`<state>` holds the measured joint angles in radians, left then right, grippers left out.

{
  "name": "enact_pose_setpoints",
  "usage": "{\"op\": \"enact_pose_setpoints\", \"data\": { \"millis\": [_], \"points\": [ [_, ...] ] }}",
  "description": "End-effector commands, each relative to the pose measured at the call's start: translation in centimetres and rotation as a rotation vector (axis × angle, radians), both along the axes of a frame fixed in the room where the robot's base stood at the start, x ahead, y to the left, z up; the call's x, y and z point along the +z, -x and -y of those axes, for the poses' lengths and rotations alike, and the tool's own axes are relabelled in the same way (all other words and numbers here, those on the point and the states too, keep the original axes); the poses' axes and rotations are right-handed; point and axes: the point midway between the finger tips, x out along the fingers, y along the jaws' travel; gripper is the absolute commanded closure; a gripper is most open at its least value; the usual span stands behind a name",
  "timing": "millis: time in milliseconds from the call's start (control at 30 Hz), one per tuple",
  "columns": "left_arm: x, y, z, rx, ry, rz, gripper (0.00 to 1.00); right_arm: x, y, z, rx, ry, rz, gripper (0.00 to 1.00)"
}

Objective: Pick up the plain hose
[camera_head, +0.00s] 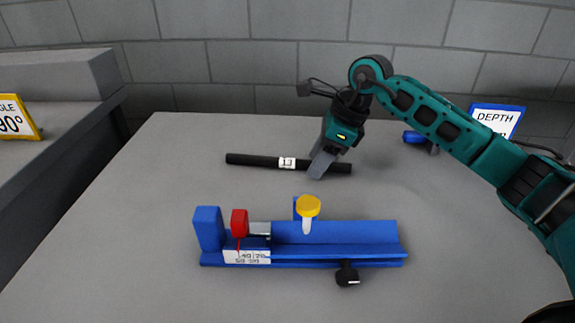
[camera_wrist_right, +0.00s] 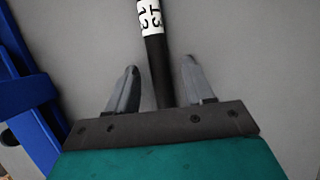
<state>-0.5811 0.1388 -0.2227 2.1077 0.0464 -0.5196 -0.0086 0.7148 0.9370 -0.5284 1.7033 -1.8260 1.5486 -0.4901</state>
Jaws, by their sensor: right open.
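The plain hose (camera_head: 255,160) is a straight black rod with a white label reading 13, lying on the grey table behind the blue fixture. My right gripper (camera_head: 319,168) is over the hose, to the right of its label. In the right wrist view, the hose (camera_wrist_right: 156,62) runs between the two open fingers of the right gripper (camera_wrist_right: 158,85), with a gap on each side. The fingers hide part of the hose in the head view. I cannot tell whether the fingertips touch the table. My left gripper is not in view.
A blue crimper fixture (camera_head: 340,233) with a red block (camera_head: 239,223) and a yellow knob (camera_head: 308,206) stands in front of the hose. A blue tool (camera_head: 414,137) and a DEPTH sign (camera_head: 497,119) are at the back right. The table's left side is clear.

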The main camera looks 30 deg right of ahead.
Motion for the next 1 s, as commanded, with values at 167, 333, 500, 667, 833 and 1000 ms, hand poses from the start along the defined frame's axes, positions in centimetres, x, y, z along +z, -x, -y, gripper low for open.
{"op": "enact_pose_setpoints", "data": {
  "millis": [167,333,500,667,833,1000],
  "points": [
    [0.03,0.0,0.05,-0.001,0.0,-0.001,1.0,0.04,0.0,-0.02,0.0,0.0,0.0,0.49],
    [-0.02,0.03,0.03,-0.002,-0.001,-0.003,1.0,0.07,0.01,-0.01,0.0,-0.001,0.001,0.66],
    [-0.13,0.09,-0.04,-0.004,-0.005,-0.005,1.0,0.09,0.0,-0.01,0.001,-0.001,0.001,0.82],
    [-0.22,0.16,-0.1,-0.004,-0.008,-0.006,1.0,0.1,0.0,0.0,0.001,-0.001,0.001,0.97],
    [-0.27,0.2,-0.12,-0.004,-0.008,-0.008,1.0,0.11,0.0,-0.01,0.001,-0.001,0.001,1.0],
    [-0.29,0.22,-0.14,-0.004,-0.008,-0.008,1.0,0.18,-0.03,-0.01,0.001,-0.002,0.003,1.0]
  ]
}}
